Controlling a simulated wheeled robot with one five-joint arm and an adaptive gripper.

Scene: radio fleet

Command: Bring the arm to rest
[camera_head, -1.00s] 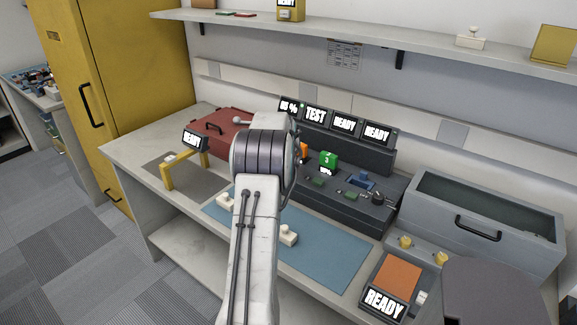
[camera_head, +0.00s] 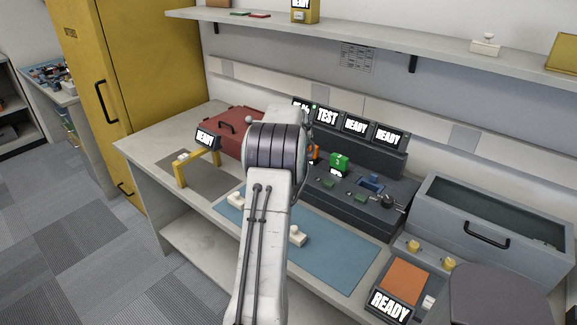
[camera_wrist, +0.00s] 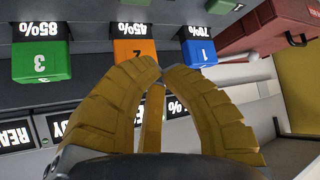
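My arm (camera_head: 263,240) reaches forward over the workbench in the head view, its pale links and dark-banded joint in the middle of the picture. My gripper is hidden behind that joint there. In the wrist view my gripper (camera_wrist: 163,70) shows two ribbed brown-yellow fingers that curve together at their tips. It looks shut, and I see nothing held between the tips. The wrist picture is upside down. Beyond the fingers are a green block marked 3 (camera_wrist: 42,62), an orange block marked 2 (camera_wrist: 134,50) and a blue block marked 1 (camera_wrist: 199,52).
The charging rack (camera_head: 350,205) with its displays stands behind my arm. A red case (camera_head: 228,132) and a yellow stand (camera_head: 196,168) are to the left. A grey bin (camera_head: 490,225) is to the right. A blue mat (camera_head: 335,258) lies in front. A shelf (camera_head: 370,40) runs above.

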